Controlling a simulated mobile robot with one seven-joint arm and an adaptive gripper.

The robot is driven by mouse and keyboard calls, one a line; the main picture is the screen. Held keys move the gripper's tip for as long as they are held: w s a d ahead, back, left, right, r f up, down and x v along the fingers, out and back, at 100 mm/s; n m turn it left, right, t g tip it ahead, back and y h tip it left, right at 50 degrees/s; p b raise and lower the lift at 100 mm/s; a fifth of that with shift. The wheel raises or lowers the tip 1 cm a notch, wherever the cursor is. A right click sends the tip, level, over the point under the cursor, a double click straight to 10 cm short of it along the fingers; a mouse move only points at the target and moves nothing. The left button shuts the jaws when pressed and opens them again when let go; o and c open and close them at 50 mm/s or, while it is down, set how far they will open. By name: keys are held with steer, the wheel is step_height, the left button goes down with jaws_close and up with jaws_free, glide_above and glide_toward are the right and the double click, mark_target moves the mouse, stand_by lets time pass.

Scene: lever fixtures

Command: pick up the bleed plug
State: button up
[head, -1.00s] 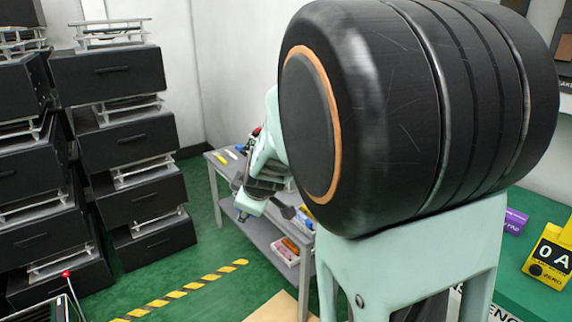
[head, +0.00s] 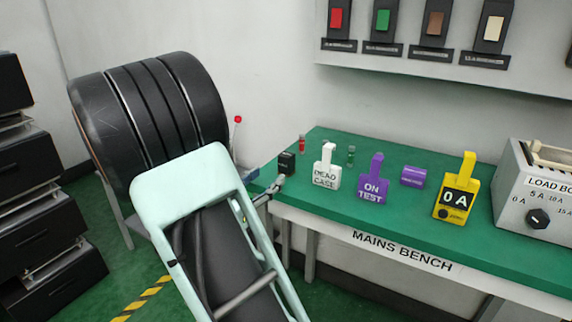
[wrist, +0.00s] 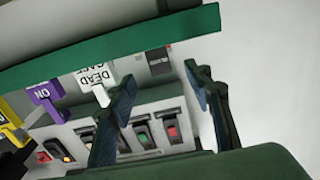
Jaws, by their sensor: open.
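No object in view is readably marked as the bleed plug, so I cannot tell which it is. A small black block (head: 287,162) with faint lettering stands at the left end of the green bench. A small red piece (head: 301,143) and a small green piece (head: 351,155) stand farther back. A purple cylinder (head: 413,176) lies to their right. My gripper (wrist: 160,76) is open, with nothing seen held between its fingers. In the wrist view, a dark lettered block (wrist: 159,60) shows beyond the gap between the fingertips. In the head view, my arm hides much of the area left of the bench.
Coloured switches hang on the wall panel (head: 400,70). Black drawers stand left.

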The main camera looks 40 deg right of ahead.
mark_target(283, 160)
steer(key=b+x, duration=0.1)
steer(key=x, duration=0.4)
steer(key=shift+s, duration=0.15)
steer(key=x, duration=0.2)
steer(key=b+x, duration=0.1)
steer(key=x, duration=0.1)
steer(key=r+x, duration=0.1)
steer(key=shift+d, duration=0.4)
steer(key=c, duration=1.2)
jaws_close()
steer(key=shift+r, duration=0.2)
